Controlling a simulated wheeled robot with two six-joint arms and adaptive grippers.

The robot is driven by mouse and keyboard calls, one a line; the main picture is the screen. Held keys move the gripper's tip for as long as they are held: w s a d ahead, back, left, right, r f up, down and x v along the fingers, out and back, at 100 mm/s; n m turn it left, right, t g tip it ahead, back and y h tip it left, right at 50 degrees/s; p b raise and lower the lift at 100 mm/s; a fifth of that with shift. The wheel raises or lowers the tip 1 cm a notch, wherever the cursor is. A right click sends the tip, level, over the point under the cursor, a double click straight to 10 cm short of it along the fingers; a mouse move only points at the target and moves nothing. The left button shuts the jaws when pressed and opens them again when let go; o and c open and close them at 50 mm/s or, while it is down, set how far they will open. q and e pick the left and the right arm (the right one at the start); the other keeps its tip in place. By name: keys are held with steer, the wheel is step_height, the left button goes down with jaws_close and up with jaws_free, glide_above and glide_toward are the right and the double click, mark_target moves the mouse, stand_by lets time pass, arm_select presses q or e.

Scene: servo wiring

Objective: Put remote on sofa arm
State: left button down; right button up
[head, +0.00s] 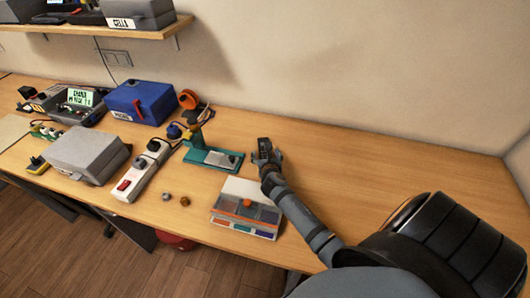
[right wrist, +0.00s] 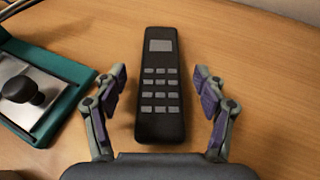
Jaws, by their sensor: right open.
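The remote is a black handset with a grey screen and grey keys. In the right wrist view the remote (right wrist: 160,112) lies on the wooden bench between the fingers, apart from both. In the head view the remote (head: 263,145) shows only in part, at the tip of my right arm. My right gripper (head: 266,158) is open around it; its two fingers (right wrist: 160,92) stand to either side of the handset in the right wrist view. My left gripper is in neither view. No sofa or sofa arm is visible.
A teal stand (head: 202,153) with a metal plate is just left of the remote. A compartment box (head: 231,221) sits nearer the front edge. A power strip (head: 142,172), grey case (head: 88,152) and blue box (head: 140,103) are farther left. The bench (head: 390,175) is clear to the right.

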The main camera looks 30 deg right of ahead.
mark_target(266, 154)
steer(key=shift+w+d+f, duration=0.2)
steer(key=shift+w+f, duration=0.05)
steer(key=shift+w, duration=0.15)
steer(key=shift+s+a+r, duration=0.1)
steer(key=shift+s+r, duration=0.05)
steer(key=shift+s, duration=0.05)
steer(key=c, duration=1.4)
step_height(266, 154, up, 10)
steer(key=shift+w+f+p, duration=0.1)
steer(key=shift+p, duration=0.35)
